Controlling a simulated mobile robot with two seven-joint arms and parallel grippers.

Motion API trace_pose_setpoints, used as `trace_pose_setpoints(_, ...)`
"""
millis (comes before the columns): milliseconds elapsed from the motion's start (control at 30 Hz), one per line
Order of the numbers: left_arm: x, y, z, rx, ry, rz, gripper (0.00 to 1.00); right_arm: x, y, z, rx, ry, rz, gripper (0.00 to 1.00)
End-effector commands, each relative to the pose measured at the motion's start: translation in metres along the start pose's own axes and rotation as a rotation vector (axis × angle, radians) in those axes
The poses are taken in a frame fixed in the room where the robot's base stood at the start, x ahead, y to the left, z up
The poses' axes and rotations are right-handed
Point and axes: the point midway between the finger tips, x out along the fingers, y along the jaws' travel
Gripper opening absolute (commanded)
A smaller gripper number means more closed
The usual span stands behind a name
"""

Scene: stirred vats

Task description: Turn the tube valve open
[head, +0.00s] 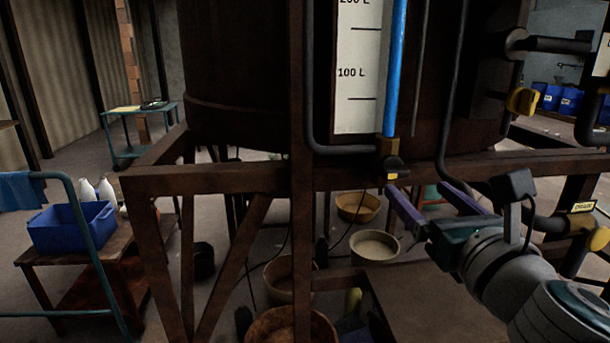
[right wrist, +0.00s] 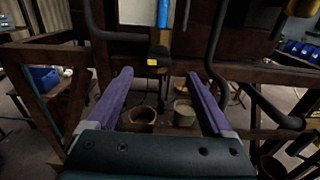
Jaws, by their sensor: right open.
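The tube valve (head: 392,166) sits at the foot of the blue sight tube (head: 398,70), beside the white litre scale. It has a brass body and a dark handle with a yellow end. It also shows in the right wrist view (right wrist: 158,58), ahead of the fingers and near the middle between them. My right gripper (head: 425,202) is open and empty, its purple fingers apart, below and to the right of the valve and not visibly touching it. Both fingers show in the right wrist view (right wrist: 160,85). My left gripper is in neither view.
The vat (head: 235,70) stands on a brown frame, whose horizontal beam (head: 225,178) runs behind the valve. Dark pipes and yellow-handled valves (head: 522,101) are at the right. Buckets (head: 374,246) stand below. A blue crate (head: 72,228) sits on a cart at left.

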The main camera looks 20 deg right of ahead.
Motion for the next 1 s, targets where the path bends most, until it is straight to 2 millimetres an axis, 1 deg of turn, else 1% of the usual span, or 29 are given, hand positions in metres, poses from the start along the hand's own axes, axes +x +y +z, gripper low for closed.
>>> trace_pose_setpoints(33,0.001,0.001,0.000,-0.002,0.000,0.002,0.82,0.011,0.000,0.001,-0.002,-0.003,0.001,0.85)
trace_pose_setpoints(100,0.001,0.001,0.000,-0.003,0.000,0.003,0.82,0.025,0.000,0.002,-0.002,-0.004,0.001,0.85)
trace_pose_setpoints(200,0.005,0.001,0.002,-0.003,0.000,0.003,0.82,0.042,0.001,0.000,-0.002,-0.003,0.002,0.85)
trace_pose_setpoints(333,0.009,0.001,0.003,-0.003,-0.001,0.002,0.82,0.059,0.001,-0.001,-0.003,-0.002,0.002,0.85)
trace_pose_setpoints(500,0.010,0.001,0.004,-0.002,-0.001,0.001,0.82,0.069,0.001,0.000,-0.004,-0.001,0.002,0.85)
trace_pose_setpoints(767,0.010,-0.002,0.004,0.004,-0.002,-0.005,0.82,0.071,0.001,0.000,-0.005,-0.001,0.003,0.85)
trace_pose_setpoints(867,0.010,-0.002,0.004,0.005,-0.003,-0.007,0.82,0.070,0.001,0.000,-0.005,-0.001,0.003,0.76)
trace_pose_setpoints(1000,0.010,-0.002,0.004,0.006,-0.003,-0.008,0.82,0.070,0.001,0.000,-0.005,-0.001,0.003,0.60)
